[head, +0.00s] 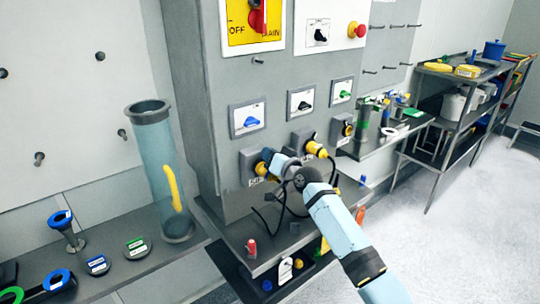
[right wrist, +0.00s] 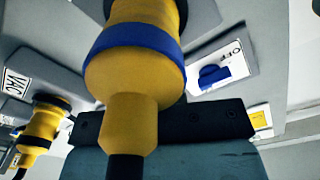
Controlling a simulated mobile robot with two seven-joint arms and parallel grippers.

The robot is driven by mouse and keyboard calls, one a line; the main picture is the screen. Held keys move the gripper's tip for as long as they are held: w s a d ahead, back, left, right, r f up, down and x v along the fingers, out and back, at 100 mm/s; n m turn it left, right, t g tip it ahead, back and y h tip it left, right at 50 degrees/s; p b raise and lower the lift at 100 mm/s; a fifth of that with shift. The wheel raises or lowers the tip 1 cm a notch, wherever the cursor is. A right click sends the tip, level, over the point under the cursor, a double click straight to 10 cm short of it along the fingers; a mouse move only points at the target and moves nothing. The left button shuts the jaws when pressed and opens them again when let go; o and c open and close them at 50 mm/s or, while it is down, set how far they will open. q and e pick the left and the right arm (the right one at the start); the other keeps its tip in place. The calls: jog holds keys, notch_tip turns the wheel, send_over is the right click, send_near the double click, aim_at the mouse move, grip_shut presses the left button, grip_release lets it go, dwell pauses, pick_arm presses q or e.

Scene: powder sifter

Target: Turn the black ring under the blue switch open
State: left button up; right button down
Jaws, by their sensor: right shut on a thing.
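The blue switch (head: 249,121) sits on a white plate on the grey cabinet front; in the right wrist view the blue switch (right wrist: 213,75) shows beside the word OFF. Below it is a socket with a yellow plug (head: 259,168). In the right wrist view this yellow plug (right wrist: 135,72) has a blue band and fills the middle. My right gripper (head: 270,160) is shut at the plug's base by the socket, around the black ring (right wrist: 196,18), which is mostly hidden by the plug and gripper. My left gripper is not in view.
A second yellow plug (head: 316,148) sits close on the right under the black switch (head: 305,105). Black cables hang below. A shelf (head: 262,262) with small items juts out underneath. A clear tube (head: 160,185) stands at the left.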

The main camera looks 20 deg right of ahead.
aim_at(251, 156)
jog(key=n, duration=0.2)
jog(key=a+n, duration=0.1)
jog(key=shift+s+r, duration=0.25)
jog(key=n, duration=0.1)
jog(key=a+n, duration=0.1)
jog(key=shift+s+a+r+n+p, duration=0.1)
jog(key=shift+s+n+p, duration=0.1)
jog(key=shift+n+p, duration=0.1)
jog(key=n, duration=0.1)
jog(key=a+n, duration=0.1)
jog(key=shift+s+n, duration=0.15)
jog(key=shift+n, duration=0.15)
jog(key=shift+s+a+f+n+p, duration=0.15)
jog(key=shift+a+f+n+p, duration=0.15)
jog(key=shift+n, duration=0.6)
jog(key=shift+s+a+f+n+p, duration=0.15)
jog(key=shift+a+n, duration=0.25)
jog(key=shift+n, duration=0.5)
jog(key=c, duration=1.2)
grip_release()
